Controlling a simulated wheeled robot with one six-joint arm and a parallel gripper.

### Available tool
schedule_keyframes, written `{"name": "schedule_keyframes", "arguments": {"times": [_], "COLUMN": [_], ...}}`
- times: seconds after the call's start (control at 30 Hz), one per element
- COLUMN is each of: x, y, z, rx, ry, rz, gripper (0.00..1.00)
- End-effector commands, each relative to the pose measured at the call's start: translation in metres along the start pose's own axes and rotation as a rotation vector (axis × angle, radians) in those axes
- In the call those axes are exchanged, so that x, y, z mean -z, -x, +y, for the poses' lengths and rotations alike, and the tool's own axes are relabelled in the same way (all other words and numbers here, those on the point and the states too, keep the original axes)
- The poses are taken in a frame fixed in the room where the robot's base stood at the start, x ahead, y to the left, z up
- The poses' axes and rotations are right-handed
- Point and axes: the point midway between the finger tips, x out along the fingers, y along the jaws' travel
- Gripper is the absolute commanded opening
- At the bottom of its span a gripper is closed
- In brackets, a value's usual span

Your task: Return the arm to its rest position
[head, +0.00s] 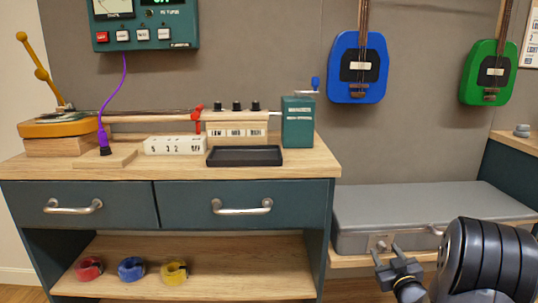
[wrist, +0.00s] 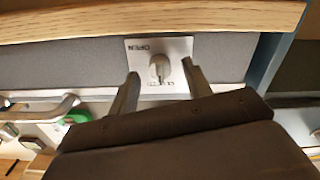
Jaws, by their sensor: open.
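My gripper (head: 388,254) shows at the lower right of the head view, in front of the grey case (head: 425,207). I cannot tell whether the fingers touch the knob. The plate (head: 380,243) also shows on the case front in the head view, close to the fingertips.
The workbench (head: 165,172) with two drawers stands left of my gripper. Its lower shelf (head: 220,270) holds red, blue and yellow rolls. Blue (head: 358,90) and green (head: 489,88) guitars hang above the case. A dark cabinet (head: 510,170) stands at the right.

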Motion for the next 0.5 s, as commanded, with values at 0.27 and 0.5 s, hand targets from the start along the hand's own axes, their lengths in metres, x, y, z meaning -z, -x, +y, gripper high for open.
{"name": "schedule_keyframes", "arguments": {"times": [0.27, 0.5], "x": [0.003, 0.0], "y": [0.0, 0.018], "z": [0.001, 0.001], "rx": [0.0, -0.001], "ry": [-0.237, -0.263], "rz": [-0.001, -0.001], "gripper": [0.47, 0.47]}}
